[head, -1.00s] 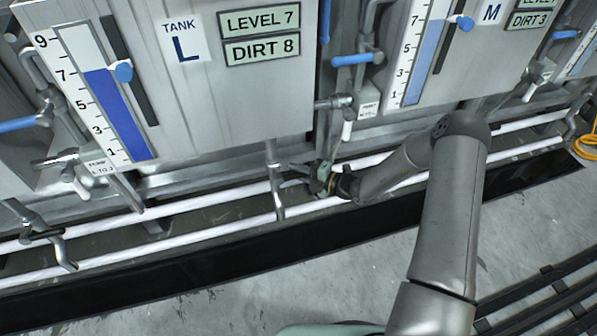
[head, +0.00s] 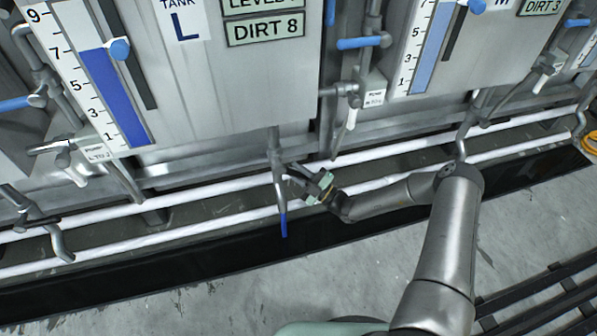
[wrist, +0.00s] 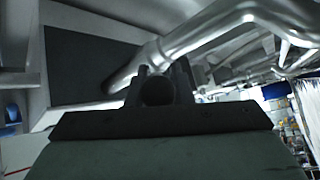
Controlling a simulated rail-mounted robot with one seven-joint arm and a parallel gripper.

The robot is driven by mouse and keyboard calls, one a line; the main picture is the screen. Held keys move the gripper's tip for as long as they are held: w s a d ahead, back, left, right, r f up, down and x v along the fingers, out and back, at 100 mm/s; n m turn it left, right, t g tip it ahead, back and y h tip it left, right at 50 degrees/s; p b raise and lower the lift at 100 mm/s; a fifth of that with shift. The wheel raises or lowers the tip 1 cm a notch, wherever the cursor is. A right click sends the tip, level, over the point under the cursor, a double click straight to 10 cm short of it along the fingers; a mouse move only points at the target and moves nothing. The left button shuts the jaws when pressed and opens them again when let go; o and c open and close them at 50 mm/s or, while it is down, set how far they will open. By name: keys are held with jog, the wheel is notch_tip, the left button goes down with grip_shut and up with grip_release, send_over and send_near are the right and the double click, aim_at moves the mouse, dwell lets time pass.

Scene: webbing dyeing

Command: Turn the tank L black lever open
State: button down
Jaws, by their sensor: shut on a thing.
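Tank L (head: 225,90) is the grey tank with the "L" label at the upper left of the head view. Its drain pipe (head: 277,165) comes down below the tank, and a blue streak (head: 284,224), which looks like running liquid, shows at its mouth. My gripper (head: 308,182) is just right of this pipe, low under the tank. In the wrist view my gripper (wrist: 157,88) is shut on a dark, round-ended piece, the black lever (wrist: 157,92). The lever is mostly hidden by the gripper in the head view.
White horizontal pipes (head: 205,191) run behind and beside the gripper. A dark trough (head: 185,252) lies along the floor in front. Blue-handled valves (head: 362,43) sit higher up. The grey floor (head: 370,265) in front is open.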

jog(key=shift+s+a+f+m+t+b, duration=0.1)
jog(key=shift+a+f+m+t+b, duration=0.2)
jog(key=shift+m+t, duration=0.3)
jog(key=c, duration=1.3)
grip_release()
jog(key=shift+d, duration=0.1)
jog(key=p+v, duration=0.2)
jog(key=v, duration=1.5)
jog(key=shift+f+p, duration=0.25)
jog(key=shift+p, duration=0.1)
jog(key=shift+d, duration=0.1)
